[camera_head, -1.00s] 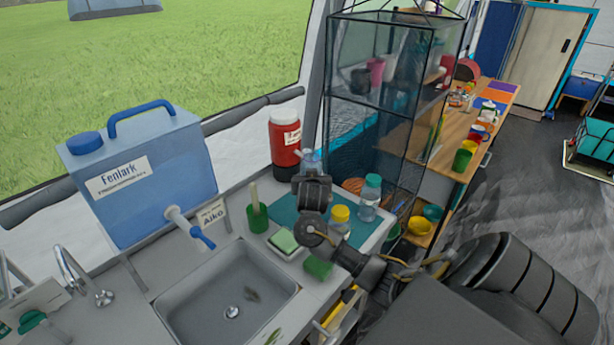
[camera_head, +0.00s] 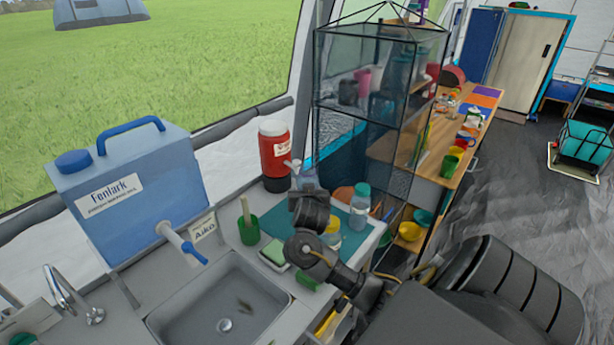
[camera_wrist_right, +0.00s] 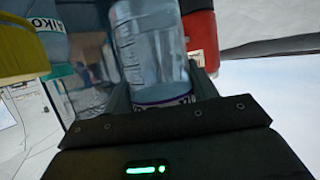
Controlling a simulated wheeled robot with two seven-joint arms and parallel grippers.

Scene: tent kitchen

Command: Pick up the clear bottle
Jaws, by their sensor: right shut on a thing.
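My right gripper (camera_head: 308,200) is above the back of the counter, its fingers on either side of a clear bluish bottle (camera_head: 307,178). In the right wrist view the clear bottle (camera_wrist_right: 150,45) stands between the two fingers (camera_wrist_right: 162,92), which are shut on it. Its top is cut off by the frame edge there. In the head view my gripper hides much of the bottle, and I cannot tell whether its base touches the counter. My left gripper is not in view.
A red jug (camera_head: 273,160) stands just behind the held bottle. A teal-capped bottle (camera_head: 360,208) and a yellow-capped one (camera_head: 332,228) are to the right on the teal mat (camera_head: 352,240). A green cup (camera_head: 249,230), a sponge (camera_head: 273,252) and the sink (camera_head: 200,305) are nearer.

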